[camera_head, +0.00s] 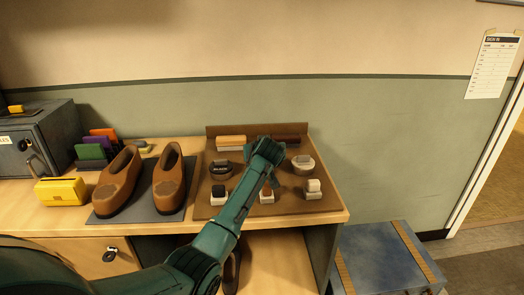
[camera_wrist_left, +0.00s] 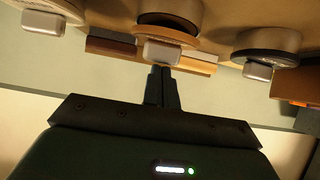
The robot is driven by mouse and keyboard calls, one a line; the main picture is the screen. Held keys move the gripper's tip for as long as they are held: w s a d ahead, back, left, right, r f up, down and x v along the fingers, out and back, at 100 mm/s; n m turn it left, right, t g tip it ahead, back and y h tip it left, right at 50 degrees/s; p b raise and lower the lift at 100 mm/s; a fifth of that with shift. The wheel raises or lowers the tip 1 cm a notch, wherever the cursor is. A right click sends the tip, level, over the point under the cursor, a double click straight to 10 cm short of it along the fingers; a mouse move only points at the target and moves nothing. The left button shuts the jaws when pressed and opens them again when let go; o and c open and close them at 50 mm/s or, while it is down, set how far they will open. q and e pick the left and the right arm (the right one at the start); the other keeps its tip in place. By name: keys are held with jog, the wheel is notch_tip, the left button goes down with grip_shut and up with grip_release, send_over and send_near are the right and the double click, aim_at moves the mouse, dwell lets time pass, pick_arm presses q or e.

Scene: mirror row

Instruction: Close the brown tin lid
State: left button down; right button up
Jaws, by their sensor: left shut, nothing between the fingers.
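The brown tin (camera_wrist_left: 168,33) is in the upper middle of the left wrist view, with a light grey block (camera_wrist_left: 162,52) at its near edge. In the head view my arm hides most of this middle tin, and I cannot tell how far its lid is open. My left gripper (camera_wrist_left: 162,70) is shut and empty, its fingertips right by that block; I cannot tell whether they touch. In the head view the left gripper (camera_head: 272,183) points down over the middle of the brown tray (camera_head: 235,211). My right gripper is not in view.
A black tin (camera_head: 221,169) and a pale-topped tin (camera_head: 303,164) flank the middle. Black (camera_head: 219,193), brown (camera_head: 267,194) and white-topped (camera_head: 313,188) small items stand in front. Two brushes (camera_head: 231,142) lie behind. Brown shoes (camera_head: 118,180) stand left.

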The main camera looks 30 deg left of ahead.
pick_arm(q)
jog(key=shift+w+a, duration=0.1)
dwell(0.4)
jog(key=shift+w+a+f+b, duration=0.3)
jog(key=shift+w+b, duration=0.25)
jog(key=shift+b, duration=0.15)
